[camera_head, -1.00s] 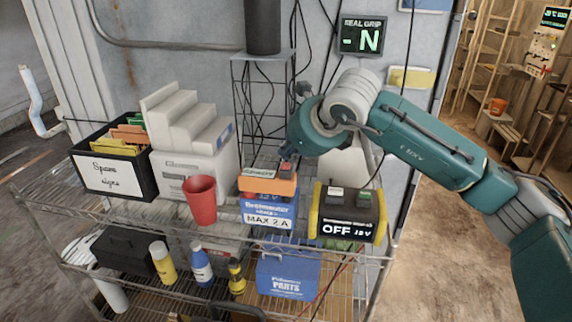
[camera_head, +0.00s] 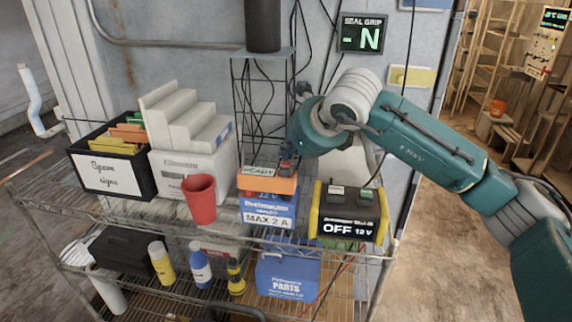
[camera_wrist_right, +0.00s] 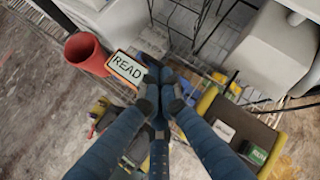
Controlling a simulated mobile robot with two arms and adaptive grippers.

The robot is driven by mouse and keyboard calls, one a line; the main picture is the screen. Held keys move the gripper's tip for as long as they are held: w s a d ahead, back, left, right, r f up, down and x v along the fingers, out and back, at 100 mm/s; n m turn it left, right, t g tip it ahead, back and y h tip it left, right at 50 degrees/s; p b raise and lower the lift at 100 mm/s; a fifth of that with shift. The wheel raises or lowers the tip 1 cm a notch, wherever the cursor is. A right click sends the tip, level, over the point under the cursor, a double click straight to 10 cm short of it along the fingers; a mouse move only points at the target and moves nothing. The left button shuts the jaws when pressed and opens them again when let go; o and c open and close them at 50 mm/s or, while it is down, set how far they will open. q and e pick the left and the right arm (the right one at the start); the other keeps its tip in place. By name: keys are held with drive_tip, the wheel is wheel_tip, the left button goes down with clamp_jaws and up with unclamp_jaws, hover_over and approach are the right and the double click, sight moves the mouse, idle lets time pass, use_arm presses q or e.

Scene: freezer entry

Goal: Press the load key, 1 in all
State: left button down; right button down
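An orange-topped unit (camera_head: 267,182) sits on a blue box labelled "MAX 2 A" (camera_head: 268,212) on the wire shelf. Its small display reads "READY" (camera_head: 258,171), and the display also shows in the right wrist view (camera_wrist_right: 126,68). A dark key (camera_head: 286,170) is at the right of its top, mostly covered by my fingertips. My right gripper (camera_head: 288,157) points down at that key. In the right wrist view its fingertips (camera_wrist_right: 158,78) are together beside the display, with nothing seen between them. Whether they touch the key cannot be told. My left gripper is not in view.
A yellow-black unit (camera_head: 348,228) reading "OFF 12 V" stands just right, with two keys on top. A red cup (camera_head: 200,199) stands left. A wire tower (camera_head: 262,110) rises behind. A "SEAL GRIP" display (camera_head: 361,34) reading "N" hangs on the wall.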

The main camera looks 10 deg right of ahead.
sight(288, 164)
drive_tip(key=shift+f+b, duration=0.45)
drive_tip(key=shift+b, duration=0.15)
idle(0.7)
drive_tip(key=shift+r, duration=0.9)
drive_tip(key=shift+p, duration=0.3)
drive_tip(key=shift+r+p, duration=1.15)
drive_tip(key=shift+r, duration=1.35)
